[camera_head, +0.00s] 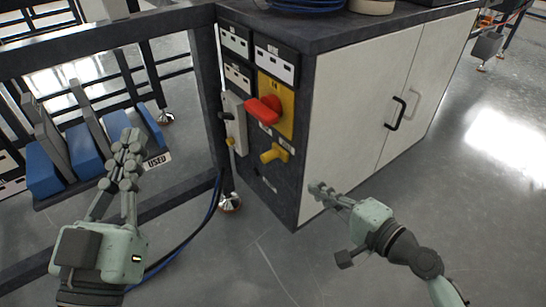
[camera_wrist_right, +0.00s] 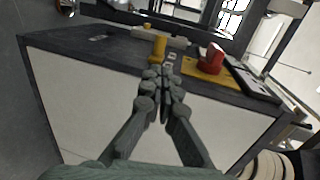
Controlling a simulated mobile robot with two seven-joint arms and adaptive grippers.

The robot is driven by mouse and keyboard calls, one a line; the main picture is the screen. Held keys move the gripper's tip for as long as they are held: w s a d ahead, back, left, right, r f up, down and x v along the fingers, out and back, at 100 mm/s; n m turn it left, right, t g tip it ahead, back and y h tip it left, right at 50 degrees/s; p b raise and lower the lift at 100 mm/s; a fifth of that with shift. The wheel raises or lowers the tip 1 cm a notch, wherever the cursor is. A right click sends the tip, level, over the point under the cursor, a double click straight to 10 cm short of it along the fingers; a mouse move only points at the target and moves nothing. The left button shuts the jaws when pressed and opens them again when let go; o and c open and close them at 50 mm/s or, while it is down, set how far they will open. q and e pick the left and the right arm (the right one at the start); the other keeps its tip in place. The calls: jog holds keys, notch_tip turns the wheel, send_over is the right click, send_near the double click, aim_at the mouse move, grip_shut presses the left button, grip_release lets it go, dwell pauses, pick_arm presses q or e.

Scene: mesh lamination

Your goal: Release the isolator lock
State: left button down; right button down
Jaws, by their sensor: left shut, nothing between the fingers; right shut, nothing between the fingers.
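A red isolator handle (camera_head: 264,110) sits on a yellow plate (camera_head: 284,97) on the dark end face of the cabinet. A yellow lock piece (camera_head: 274,153) sticks out below it. In the right wrist view the red handle (camera_wrist_right: 211,59) and the yellow lock piece (camera_wrist_right: 158,47) show beyond my fingers. My right gripper (camera_head: 316,187) is shut and empty, near the cabinet's lower front corner and apart from the lock. In the right wrist view its fingertips (camera_wrist_right: 163,82) are together. My left gripper (camera_head: 130,142) is shut and empty, left of the cabinet before the rack.
The cabinet (camera_head: 360,90) has white doors with a black handle (camera_head: 395,113). Blue and grey blocks (camera_head: 85,150) stand in a rack marked USED at left. A dark frame post (camera_head: 206,90) and blue cables (camera_head: 205,225) are left of the panel.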

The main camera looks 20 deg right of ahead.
pick_arm(q)
jog(key=shift+s, duration=0.15)
pick_arm(e)
jog(key=shift+s, duration=0.1)
send_near(272, 159)
jog(key=x, duration=0.5)
jog(key=shift+x, duration=0.95)
pick_arm(q)
jog(key=shift+a+r+t, duration=0.1)
jog(key=shift+r+t, duration=0.3)
jog(key=shift+r, duration=0.05)
